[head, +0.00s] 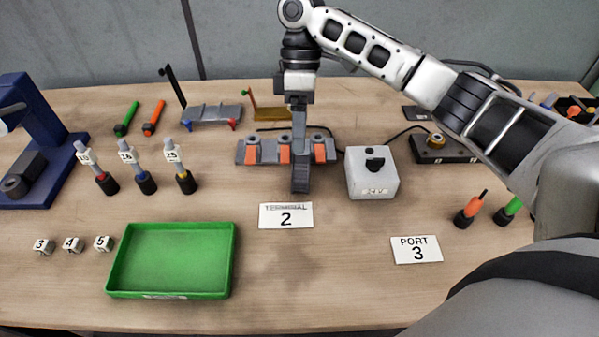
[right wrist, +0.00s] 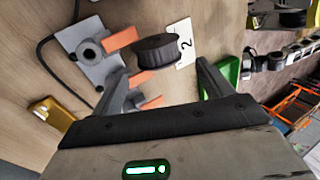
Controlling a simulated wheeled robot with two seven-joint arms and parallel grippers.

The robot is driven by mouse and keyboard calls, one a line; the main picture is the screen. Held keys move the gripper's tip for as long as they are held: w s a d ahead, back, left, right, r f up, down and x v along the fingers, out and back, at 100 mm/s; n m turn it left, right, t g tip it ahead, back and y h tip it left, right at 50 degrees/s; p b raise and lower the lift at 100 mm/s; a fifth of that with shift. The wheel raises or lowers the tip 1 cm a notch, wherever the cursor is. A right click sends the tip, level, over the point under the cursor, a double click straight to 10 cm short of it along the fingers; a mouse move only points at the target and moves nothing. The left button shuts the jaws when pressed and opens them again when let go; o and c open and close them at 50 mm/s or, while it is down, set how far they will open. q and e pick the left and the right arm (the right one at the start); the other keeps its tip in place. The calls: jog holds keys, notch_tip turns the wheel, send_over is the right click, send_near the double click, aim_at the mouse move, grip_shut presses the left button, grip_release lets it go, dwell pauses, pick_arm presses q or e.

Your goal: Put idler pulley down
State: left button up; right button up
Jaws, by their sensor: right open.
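A black round pulley (right wrist: 157,51) shows in the right wrist view, between and just beyond the tips of my right gripper (right wrist: 163,68). The jaws are wide apart, with a gap on both sides of the pulley. In the head view my right gripper (head: 300,185) points down, in front of the grey terminal block with orange levers (head: 265,152) and behind the Terminal 2 card (head: 286,216). There I cannot make out the pulley apart from the gripper. Whether it touches the table is unclear. My left gripper is not in view.
A white box with a black knob (head: 372,173) stands just right of the gripper. A green tray (head: 170,262) lies front left, with several labelled plugs (head: 147,172) behind it. The Port 3 card (head: 417,250) lies right. The front middle is clear.

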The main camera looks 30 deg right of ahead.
aim_at(300, 156)
jog(key=x, duration=0.2)
jog(key=shift+s+f, duration=0.1)
jog(key=shift+f, duration=0.2)
jog(key=shift+s+a+f, duration=0.1)
jog(key=shift+s+f, duration=0.05)
jog(key=shift+f, duration=0.3)
jog(key=p+x, duration=0.1)
jog(key=x, duration=0.4)
jog(key=c, duration=1.2)
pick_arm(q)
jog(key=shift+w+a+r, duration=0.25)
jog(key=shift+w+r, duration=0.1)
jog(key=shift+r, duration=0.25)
pick_arm(e)
jog(key=shift+w+r, duration=0.1)
jog(key=shift+w, duration=0.15)
jog(key=shift+c, duration=0.4)
